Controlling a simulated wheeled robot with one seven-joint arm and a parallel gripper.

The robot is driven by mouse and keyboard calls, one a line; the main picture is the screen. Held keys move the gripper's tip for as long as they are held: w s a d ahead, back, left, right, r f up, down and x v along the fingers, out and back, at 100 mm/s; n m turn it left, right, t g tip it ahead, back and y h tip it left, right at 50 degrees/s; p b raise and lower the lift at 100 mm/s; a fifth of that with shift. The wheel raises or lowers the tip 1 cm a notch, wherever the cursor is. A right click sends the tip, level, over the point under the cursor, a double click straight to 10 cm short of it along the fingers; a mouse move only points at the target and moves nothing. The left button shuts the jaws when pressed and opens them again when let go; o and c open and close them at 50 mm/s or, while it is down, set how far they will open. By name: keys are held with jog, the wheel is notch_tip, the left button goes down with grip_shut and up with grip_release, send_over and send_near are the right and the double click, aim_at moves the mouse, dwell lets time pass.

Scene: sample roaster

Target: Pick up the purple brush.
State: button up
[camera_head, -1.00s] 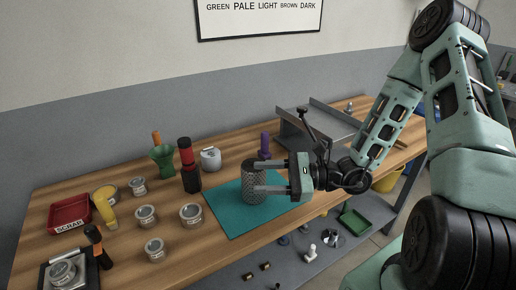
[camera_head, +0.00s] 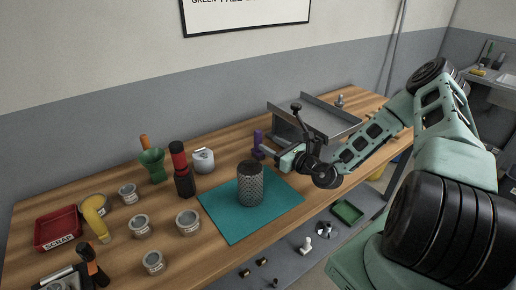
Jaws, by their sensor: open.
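The purple brush (camera_head: 258,138) stands upright on the wooden bench, behind the teal mat (camera_head: 228,226) and left of the grey metal tray. My gripper (camera_head: 265,151) reaches in from the right at the brush's lower part, with its fingers pointing left. The jaws are open. The fingers are small here and overlap the brush, so I cannot tell if the brush is between them or if they touch it.
A dark mesh cylinder (camera_head: 250,184) stands on the mat in front of my gripper. The grey metal tray (camera_head: 318,124) is close behind my wrist. A black and red grinder (camera_head: 184,170), a white kettle-like pot (camera_head: 203,160) and several tins (camera_head: 188,222) stand to the left.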

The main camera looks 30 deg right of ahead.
aim_at(261, 138)
jog(key=w, duration=0.2)
jog(key=w+p, duration=0.1)
jog(key=w, duration=0.2)
jog(key=w+a, duration=0.1)
jog(key=w, duration=0.1)
jog(key=shift+w, duration=0.2)
grip_shut()
